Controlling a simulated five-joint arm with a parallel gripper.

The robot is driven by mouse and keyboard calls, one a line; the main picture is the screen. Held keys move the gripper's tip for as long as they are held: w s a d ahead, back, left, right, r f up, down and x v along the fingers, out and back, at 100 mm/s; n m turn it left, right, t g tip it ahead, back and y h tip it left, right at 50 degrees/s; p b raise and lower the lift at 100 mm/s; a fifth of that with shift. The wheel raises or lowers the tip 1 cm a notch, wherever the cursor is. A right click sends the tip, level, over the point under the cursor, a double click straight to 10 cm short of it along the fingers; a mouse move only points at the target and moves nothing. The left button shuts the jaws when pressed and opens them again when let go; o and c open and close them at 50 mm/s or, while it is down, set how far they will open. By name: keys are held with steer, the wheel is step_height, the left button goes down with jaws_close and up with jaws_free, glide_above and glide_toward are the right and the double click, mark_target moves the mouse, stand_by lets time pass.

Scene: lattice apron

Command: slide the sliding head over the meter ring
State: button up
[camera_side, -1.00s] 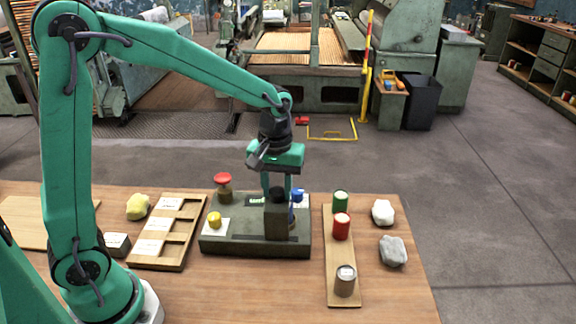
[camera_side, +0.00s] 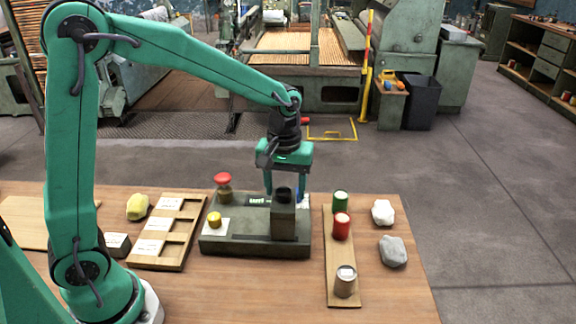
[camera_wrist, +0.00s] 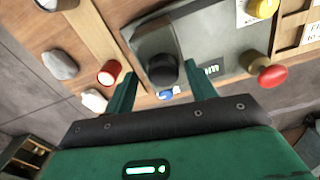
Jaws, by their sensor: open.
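The sliding head (camera_side: 284,219), a dark grey-green block with a black round knob on top, stands upright at the right end of the grey-green base (camera_side: 230,245). In the wrist view the sliding head (camera_wrist: 155,43) shows its knob in the gap between my fingers. My gripper (camera_side: 285,189) points down at the head. Its fingers are spread, and in the wrist view my gripper (camera_wrist: 163,88) shows space on both sides of the knob. I cannot make out the meter ring; the head may hide it.
A red mushroom knob (camera_side: 223,181) and a yellow knob (camera_side: 214,219) stand on the base's left part. A wooden strip with red (camera_side: 341,226) and green spools and a metal cup (camera_side: 345,282) lies right. A compartment tray (camera_side: 150,262) lies left. Stones lie far right.

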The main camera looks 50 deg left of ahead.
step_height(320, 180, up, 7)
steer(key=shift+r, duration=0.3)
stand_by(0.5)
steer(key=shift+s+a+r, duration=0.15)
steer(key=shift+s+r, duration=0.15)
steer(key=shift+s, duration=0.1)
steer(key=s+a+r+m+t, duration=0.1)
steer(key=s+a+m+t, duration=0.1)
steer(key=s, duration=0.6)
steer(key=s+a+r+m+t, duration=0.1)
steer(key=s+a+m+t, duration=0.1)
steer(key=s+m, duration=0.3)
steer(key=s+t, duration=0.1)
steer(key=s, duration=0.3)
steer(key=shift+a, duration=0.2)
